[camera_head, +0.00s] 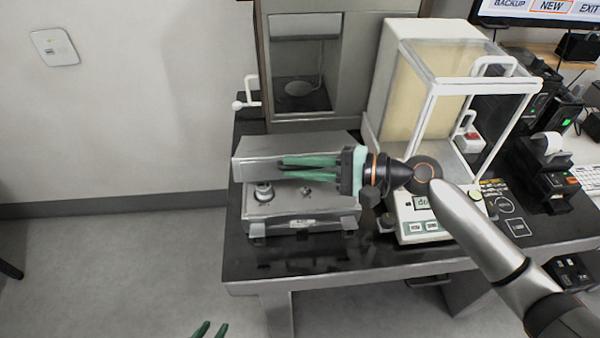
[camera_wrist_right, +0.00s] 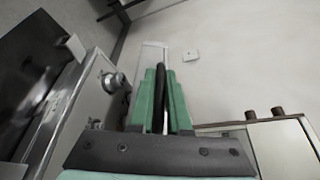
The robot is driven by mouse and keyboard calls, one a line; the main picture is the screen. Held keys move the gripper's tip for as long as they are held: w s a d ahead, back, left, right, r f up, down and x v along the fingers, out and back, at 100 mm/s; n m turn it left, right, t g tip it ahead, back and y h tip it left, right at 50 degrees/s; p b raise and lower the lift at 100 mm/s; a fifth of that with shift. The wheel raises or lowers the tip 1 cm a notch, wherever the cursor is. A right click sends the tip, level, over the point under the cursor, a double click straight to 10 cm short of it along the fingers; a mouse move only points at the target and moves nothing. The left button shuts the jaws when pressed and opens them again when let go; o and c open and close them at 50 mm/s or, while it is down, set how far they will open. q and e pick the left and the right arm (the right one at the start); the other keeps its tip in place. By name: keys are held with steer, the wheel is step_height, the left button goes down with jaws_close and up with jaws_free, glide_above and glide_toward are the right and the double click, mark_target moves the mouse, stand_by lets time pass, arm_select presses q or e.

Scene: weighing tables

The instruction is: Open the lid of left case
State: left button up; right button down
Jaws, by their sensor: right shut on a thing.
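The left case (camera_head: 300,222) is a grey metal box on the left of the dark table. Its lid (camera_head: 262,150) stands raised at the back, and round metal pieces show inside. My right gripper (camera_head: 284,167) reaches in from the right in front of the lid. Its green fingers (camera_wrist_right: 160,92) are shut on a dark bar at the lid, with a pale panel behind them in the right wrist view. The exact contact is partly hidden. My left gripper (camera_head: 209,329) shows only its green fingertips at the bottom edge; they are apart, with nothing seen between them.
A glass-sided balance (camera_head: 445,85) stands right of the case, its display under my right arm. A grey cabinet with a window (camera_head: 303,85) is behind the case. A printer (camera_head: 548,160) and dark devices fill the right. The floor at left is free.

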mark_target(298, 150)
steer(key=shift+w+r+p, duration=0.5)
steer(key=shift+w+r, duration=0.5)
steer(key=shift+r, duration=0.1)
steer(key=c, duration=0.9)
jaws_free()
steer(key=shift+b+v, duration=1.3)
steer(key=shift+v, duration=5)
steer(key=shift+a+f, duration=0.1)
